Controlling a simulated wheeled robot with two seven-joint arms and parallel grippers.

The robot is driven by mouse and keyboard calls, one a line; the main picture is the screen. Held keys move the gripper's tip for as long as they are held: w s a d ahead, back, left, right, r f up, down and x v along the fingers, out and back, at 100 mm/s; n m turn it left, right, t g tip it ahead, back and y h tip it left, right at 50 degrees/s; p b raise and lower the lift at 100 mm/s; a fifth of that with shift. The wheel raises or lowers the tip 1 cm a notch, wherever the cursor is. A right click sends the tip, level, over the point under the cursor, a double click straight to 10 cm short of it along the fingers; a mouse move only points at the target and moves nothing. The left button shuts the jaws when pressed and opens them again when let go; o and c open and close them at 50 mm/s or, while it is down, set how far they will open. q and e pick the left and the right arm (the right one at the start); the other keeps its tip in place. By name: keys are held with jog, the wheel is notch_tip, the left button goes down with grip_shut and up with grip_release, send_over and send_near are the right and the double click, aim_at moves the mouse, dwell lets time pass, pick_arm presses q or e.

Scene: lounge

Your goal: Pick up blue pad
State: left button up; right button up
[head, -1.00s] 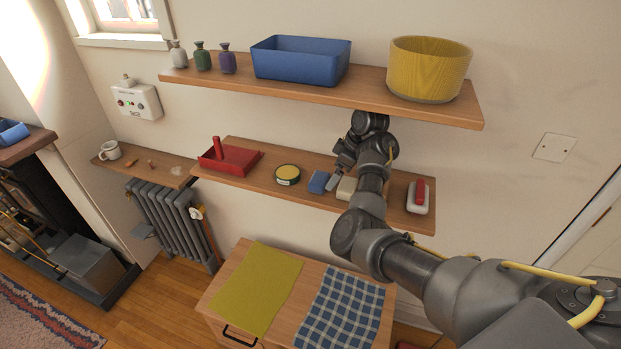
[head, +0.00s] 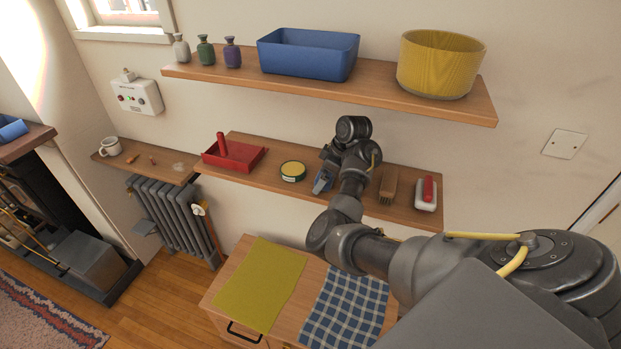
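The blue pad (head: 328,182) lies on the lower wall shelf, just right of the round yellow-topped tin, and is mostly covered by my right gripper. My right gripper (head: 322,181) is right at the pad, with a grey finger in front of it. The wrist hides the contact, so I cannot tell whether the fingers are open or closed on the pad. My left gripper is not in view.
The lower shelf (head: 270,187) also holds a red dustpan (head: 236,157), the tin (head: 292,171), a wooden brush (head: 388,186) and a red-handled white brush (head: 426,194). The upper shelf (head: 380,89) overhangs it, with a blue bin (head: 307,54) and yellow bowl (head: 440,64).

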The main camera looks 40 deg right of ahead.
jog(key=shift+s+d, duration=0.15)
jog(key=shift+d, duration=0.05)
jog(key=shift+c, duration=0.7)
jog(key=shift+a, duration=0.1)
jog(key=c, duration=0.9)
jog(key=shift+r, duration=0.1)
